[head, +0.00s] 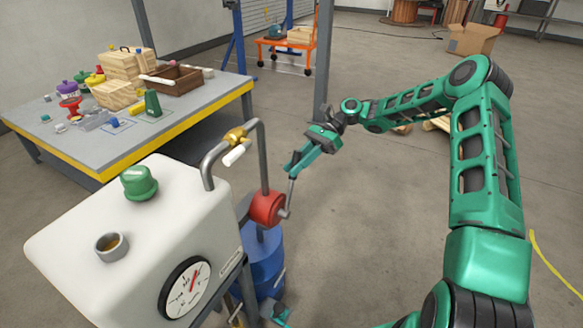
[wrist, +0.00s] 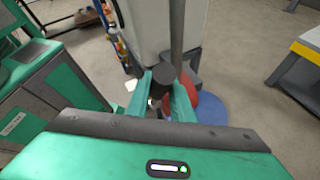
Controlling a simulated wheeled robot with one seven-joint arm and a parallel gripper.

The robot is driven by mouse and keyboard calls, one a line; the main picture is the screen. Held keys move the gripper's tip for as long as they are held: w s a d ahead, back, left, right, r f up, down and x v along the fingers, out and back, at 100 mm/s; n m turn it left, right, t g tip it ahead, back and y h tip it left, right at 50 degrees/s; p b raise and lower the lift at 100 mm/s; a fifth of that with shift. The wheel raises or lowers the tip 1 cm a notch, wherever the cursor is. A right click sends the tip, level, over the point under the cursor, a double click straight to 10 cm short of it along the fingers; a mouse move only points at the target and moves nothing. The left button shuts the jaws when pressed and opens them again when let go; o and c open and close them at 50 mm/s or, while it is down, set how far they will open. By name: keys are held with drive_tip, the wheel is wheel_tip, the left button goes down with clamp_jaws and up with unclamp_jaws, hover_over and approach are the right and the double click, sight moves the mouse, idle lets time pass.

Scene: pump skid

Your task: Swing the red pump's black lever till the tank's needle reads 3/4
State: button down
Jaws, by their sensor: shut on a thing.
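The red pump (head: 266,207) sits on a pipe beside the white tank (head: 150,235), above a blue drum (head: 263,262). Its lever (head: 290,195) stands nearly upright from the pump's right side, its top end between my fingers. My gripper (head: 294,166) is shut on the lever. In the wrist view, the lever's black grip (wrist: 163,76) shows between the two green fingers (wrist: 160,95), and the red pump (wrist: 207,108) is partly hidden behind them. The tank's round gauge (head: 185,289) faces the head camera. Its red needle points up and slightly right; the scale marks are too small to read.
A bent grey pipe with a brass valve (head: 235,136) rises close to the left of my gripper. The tank top has a green cap (head: 138,183) and an open filler neck (head: 111,246). A cluttered workbench (head: 185,122) stands behind left.

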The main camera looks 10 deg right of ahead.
drive_tip(key=shift+w, duration=0.3)
drive_tip(key=shift+r, duration=0.1)
drive_tip(key=c, duration=1.7)
unclamp_jaws()
drive_tip(key=shift+o, duration=0.7)
drive_tip(key=shift+d, duration=0.1)
drive_tip(key=v, duration=1)
drive_tip(key=shift+d, duration=0.3)
drive_tip(key=shift+w, duration=0.15)
